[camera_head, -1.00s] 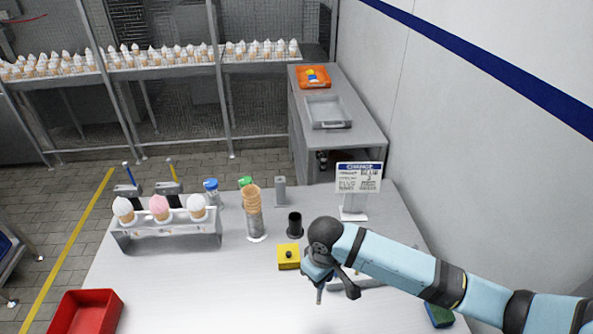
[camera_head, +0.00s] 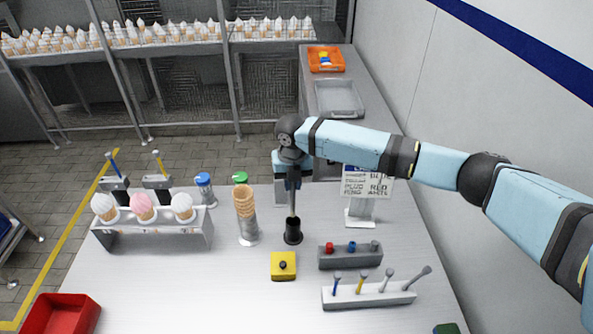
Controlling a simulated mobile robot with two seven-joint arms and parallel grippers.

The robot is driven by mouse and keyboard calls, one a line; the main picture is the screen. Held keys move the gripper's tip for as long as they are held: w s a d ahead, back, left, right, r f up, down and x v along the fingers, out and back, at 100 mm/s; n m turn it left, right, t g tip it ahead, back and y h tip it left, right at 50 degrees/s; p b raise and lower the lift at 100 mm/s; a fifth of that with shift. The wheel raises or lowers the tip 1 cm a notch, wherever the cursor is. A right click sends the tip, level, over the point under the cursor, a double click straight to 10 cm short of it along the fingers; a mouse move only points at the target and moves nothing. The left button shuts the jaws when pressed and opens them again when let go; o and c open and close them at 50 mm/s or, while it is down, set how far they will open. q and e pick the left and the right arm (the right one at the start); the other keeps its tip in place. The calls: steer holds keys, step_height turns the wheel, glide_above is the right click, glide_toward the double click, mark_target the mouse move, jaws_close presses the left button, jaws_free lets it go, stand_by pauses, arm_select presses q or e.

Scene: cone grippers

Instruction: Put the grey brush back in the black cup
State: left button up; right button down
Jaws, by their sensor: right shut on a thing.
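The black cup (camera_head: 293,235) stands upright on the table, behind the yellow block. My right gripper (camera_head: 291,182) is above the cup, shut on the grey brush (camera_head: 292,203). The brush hangs about upright, and its lower end meets the cup's mouth. I cannot tell how far its end is inside the cup. The gripper hides the brush's upper part. My left gripper is not in view.
A yellow block (camera_head: 283,267) lies in front of the cup, and a stack of cones (camera_head: 245,204) stands left of it. A grey rack (camera_head: 349,257) and a white rack of tools (camera_head: 369,295) lie to the right. A sign (camera_head: 360,213) stands behind them.

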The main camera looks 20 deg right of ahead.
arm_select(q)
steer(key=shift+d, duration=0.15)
arm_select(e)
steer(key=shift+w+d+r+n, duration=0.2)
steer(key=shift+w+r+n, duration=0.25)
steer(key=shift+w+n, duration=0.2)
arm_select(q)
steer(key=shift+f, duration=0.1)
arm_select(e)
steer(key=shift+s, duration=0.1)
arm_select(q)
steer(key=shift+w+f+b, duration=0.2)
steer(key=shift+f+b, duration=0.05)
steer(key=shift+b, duration=0.15)
arm_select(e)
steer(key=shift+f, duration=2)
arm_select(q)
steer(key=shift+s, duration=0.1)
